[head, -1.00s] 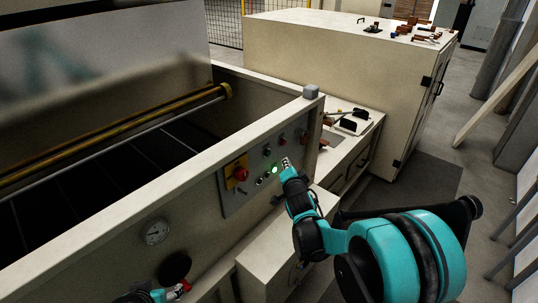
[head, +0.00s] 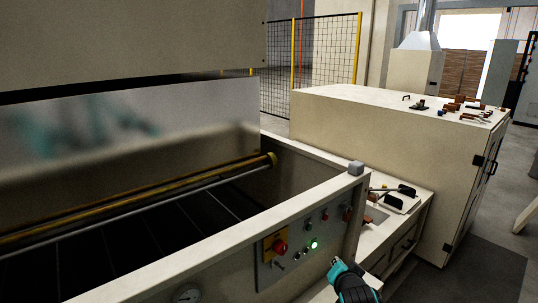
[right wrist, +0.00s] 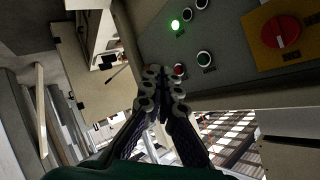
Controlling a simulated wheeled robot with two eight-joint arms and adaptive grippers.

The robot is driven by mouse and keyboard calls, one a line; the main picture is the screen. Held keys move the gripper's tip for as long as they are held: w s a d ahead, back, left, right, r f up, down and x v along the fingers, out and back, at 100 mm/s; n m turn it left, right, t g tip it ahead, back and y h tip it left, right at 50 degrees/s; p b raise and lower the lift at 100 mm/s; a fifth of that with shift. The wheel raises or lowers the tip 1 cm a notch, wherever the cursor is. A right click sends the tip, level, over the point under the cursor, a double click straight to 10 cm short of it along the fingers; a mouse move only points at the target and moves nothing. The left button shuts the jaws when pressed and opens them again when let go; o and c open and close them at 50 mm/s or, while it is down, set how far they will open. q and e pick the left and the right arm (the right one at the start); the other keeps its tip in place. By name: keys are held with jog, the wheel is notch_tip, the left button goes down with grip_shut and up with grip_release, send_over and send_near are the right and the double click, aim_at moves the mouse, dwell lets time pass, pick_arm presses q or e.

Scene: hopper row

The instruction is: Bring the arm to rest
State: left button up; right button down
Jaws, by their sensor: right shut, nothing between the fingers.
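My right gripper (head: 337,264) is at the bottom edge of the head view, to the right of and below a lit green button (head: 314,244) on the grey control panel (head: 297,259). In the right wrist view, the gripper's fingers (right wrist: 164,74) are together with nothing between them. The same lit green button (right wrist: 175,25) shows ahead of them there, and the fingers look apart from the panel. Most of my right arm is below the head picture. My left gripper does not show.
A red knob (head: 280,247) on a yellow plate is beside the green button. The panel's machine has a deep, dark opening with a yellow bar (head: 150,200). A large beige cabinet (head: 390,150) with small items on top stands behind. Open floor (head: 490,262) lies to the right.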

jog(key=s+a+f+n+g, duration=0.1)
jog(key=s+f+n, duration=0.1)
jog(key=s, duration=0.6)
jog(key=s+a+f+n+g+y, duration=0.1)
jog(key=s+f+n+g, duration=0.1)
jog(key=s, duration=0.5)
jog(key=s+a+f+n+g, duration=0.1)
jog(key=s+n, duration=0.3)
jog(key=s, duration=0.4)
jog(key=shift+s+a+f+n+g+y, duration=0.3)
jog(key=shift+s+f+g+y, duration=0.1)
jog(key=shift+f+g, duration=0.1)
